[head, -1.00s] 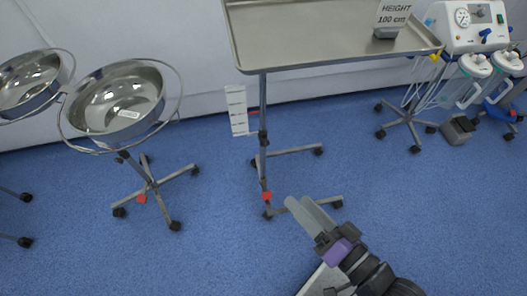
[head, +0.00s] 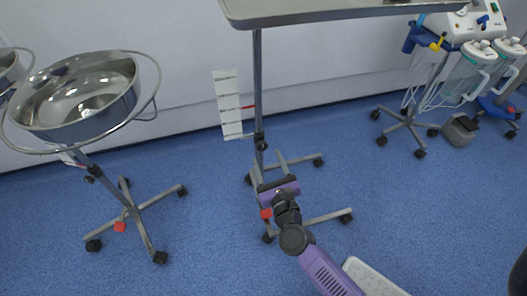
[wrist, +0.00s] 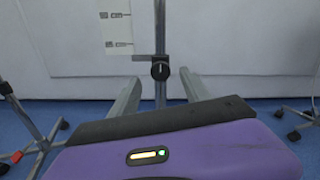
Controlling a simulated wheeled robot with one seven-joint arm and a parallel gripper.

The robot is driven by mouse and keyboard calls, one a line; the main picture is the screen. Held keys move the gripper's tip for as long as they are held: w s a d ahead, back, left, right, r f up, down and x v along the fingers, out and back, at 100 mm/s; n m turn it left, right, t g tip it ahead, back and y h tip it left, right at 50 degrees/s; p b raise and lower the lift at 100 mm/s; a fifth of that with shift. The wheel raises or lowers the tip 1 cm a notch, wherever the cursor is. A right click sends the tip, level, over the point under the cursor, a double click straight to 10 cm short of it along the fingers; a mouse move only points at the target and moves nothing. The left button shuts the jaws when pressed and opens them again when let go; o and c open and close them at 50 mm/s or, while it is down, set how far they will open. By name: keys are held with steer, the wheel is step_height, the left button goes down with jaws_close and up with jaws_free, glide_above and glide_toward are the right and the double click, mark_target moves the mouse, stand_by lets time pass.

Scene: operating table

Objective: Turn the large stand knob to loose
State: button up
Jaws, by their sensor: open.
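The large stand knob (head: 261,143) is a small dark knob on the grey upright post (head: 258,90) of the tray stand. In the wrist view the knob (wrist: 160,71) is round and black with a light pointer mark standing about upright. My gripper (head: 268,163) is in front of the post, just below the knob in the head view. In the wrist view its two grey fingers (wrist: 160,90) are spread wide, with the knob beyond them and roughly centred. Nothing is between the fingers, and they do not appear to touch the knob.
The steel tray (head: 330,12) overhangs the post. A white height scale (head: 228,105) hangs left of it. A red pedal (head: 266,213) sits low by the wheeled base. A bowl stand (head: 75,100) is at left, and a suction trolley (head: 415,110) at right.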

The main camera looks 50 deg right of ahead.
mark_target(263, 148)
steer(key=x, duration=0.4)
steer(key=shift+w+d, duration=0.25)
steer(key=shift+w, duration=0.1)
jaws_close()
